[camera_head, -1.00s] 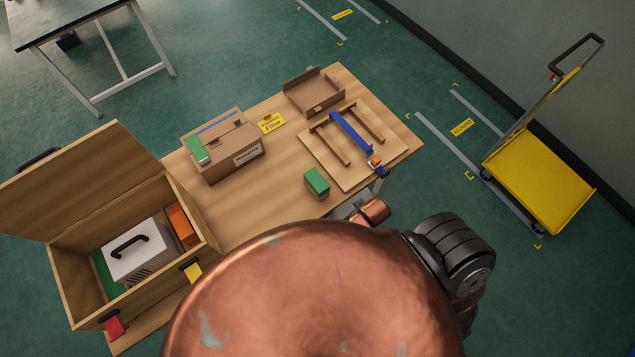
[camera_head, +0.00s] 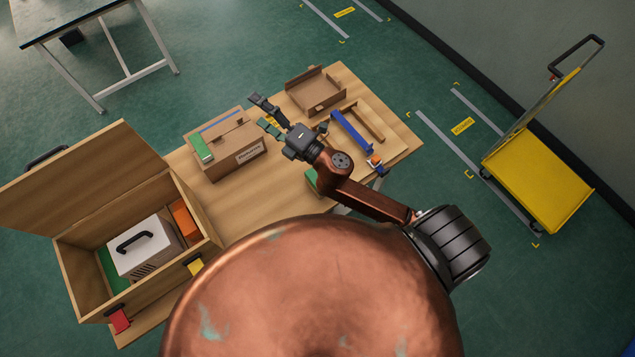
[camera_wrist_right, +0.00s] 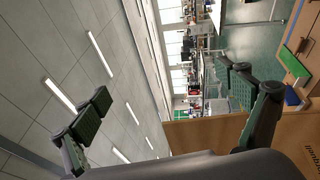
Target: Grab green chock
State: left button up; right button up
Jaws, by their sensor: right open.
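A green block (camera_head: 311,178) lies on the wooden table near its front edge, mostly hidden behind my right arm in the head view. A second green piece (camera_head: 201,149) lies on the left side of the cardboard carton (camera_head: 230,158). I cannot tell from the pictures alone which of these is the chock. My right gripper (camera_head: 260,111) is open and empty, raised above the table near the carton, with its fingers pointing up and left. Its spread fingers also show in the right wrist view (camera_wrist_right: 166,90), with nothing between them. My left gripper is not in view.
An open wooden crate (camera_head: 190,272) with a white-lidded box and an orange block stands left. On the table (camera_head: 235,212) are an open cardboard tray (camera_head: 316,92) and a wooden frame with a blue bar (camera_head: 351,132). A yellow cart (camera_head: 545,183) stands right.

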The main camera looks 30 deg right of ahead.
jog(key=s+a+f+n+g+y, duration=0.1)
jog(key=s+a+n+g+y, duration=0.25)
jog(key=a+n, duration=0.35)
jog(key=s+a+f+n+g+y, duration=0.1)
jog(key=s+a+n+g+y, duration=0.1)
jog(key=a+n+g+y, duration=0.35)
jog(key=s+a+f+n+g+h, duration=0.1)
jog(key=s+a+f+n+g, duration=0.25)
jog(key=f+n, duration=0.35)
jog(key=n+g+h, duration=0.6)
jog(key=n+h, duration=0.6)
jog(key=h, duration=0.3)
send_over(311, 175)
jog(key=s+d, duration=0.1)
jog(key=s, duration=0.2)
notch_tip(311, 175, down, 21)
jog(key=shift+w+f, duration=0.1)
jog(key=shift+f, duration=0.05)
jog(key=shift+d+f, duration=0.3)
jog(key=shift+w+a+f+p, duration=0.1)
jog(key=shift+f+p, duration=0.35)
jog(key=shift+f, duration=1.35)
jog(key=shift+w+f+p, duration=0.1)
jog(key=shift+f+p, duration=0.3)
jog(key=shift+f, duration=1.35)
jog(key=shift+c, duration=0.7)
